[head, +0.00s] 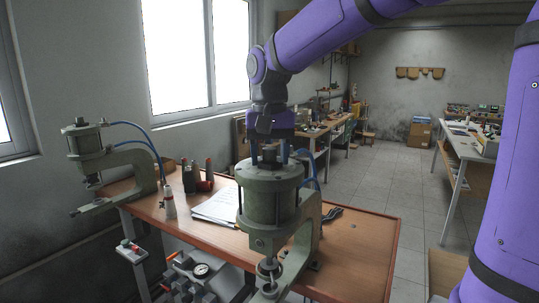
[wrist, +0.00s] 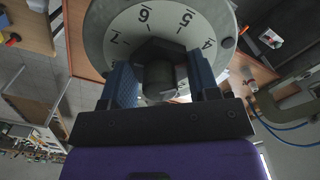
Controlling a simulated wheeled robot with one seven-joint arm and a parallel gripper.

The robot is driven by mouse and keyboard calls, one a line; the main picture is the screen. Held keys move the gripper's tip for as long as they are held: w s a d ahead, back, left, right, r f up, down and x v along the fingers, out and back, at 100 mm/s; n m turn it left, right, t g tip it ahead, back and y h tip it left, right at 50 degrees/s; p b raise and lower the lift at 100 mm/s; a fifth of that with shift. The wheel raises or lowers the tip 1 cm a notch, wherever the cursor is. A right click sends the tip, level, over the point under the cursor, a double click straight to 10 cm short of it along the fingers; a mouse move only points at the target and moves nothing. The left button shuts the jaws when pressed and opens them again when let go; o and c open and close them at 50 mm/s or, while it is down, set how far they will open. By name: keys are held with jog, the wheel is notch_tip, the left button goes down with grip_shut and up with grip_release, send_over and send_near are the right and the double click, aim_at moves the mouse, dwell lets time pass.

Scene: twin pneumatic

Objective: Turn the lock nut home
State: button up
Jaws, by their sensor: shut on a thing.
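The lock nut (wrist: 158,60) is a dark hex nut at the centre of a pale round dial (wrist: 118,22) marked with numbers, 4 to 7 readable, in the wrist view. The dial tops a green pneumatic press (head: 268,205) at the front of the wooden bench in the head view. My gripper (wrist: 161,80) has its blue fingers on either side of the nut, shut on it. In the head view my gripper (head: 270,157) points down on the press top from above. The nut's far side is hidden, and its thread cannot be seen.
A second green press (head: 88,150) with blue hoses stands at the left. White papers (head: 216,206), a white bottle (head: 169,205) and dark and red items lie behind the near press. The bench's right end (head: 365,245) is mostly clear. Another bench (head: 465,145) stands far right.

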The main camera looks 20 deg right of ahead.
jog(key=shift+m, duration=0.7)
jog(key=o, duration=0.9)
jog(key=shift+r, duration=0.15)
notch_tip(320, 180, up, 11)
jog(key=shift+f, duration=0.2)
jog(key=s+d+f+n+t, duration=0.1)
jog(key=s+d+f, duration=0.1)
jog(key=s+f, duration=0.2)
jog(key=s+d+f+n+t, duration=0.2)
jog(key=s+f, duration=0.2)
jog(key=s, duration=0.6)
jog(key=s+d+f+n+t, duration=0.2)
jog(key=s+f, duration=0.3)
jog(key=s, duration=0.2)
jog(key=shift+d, duration=0.4)
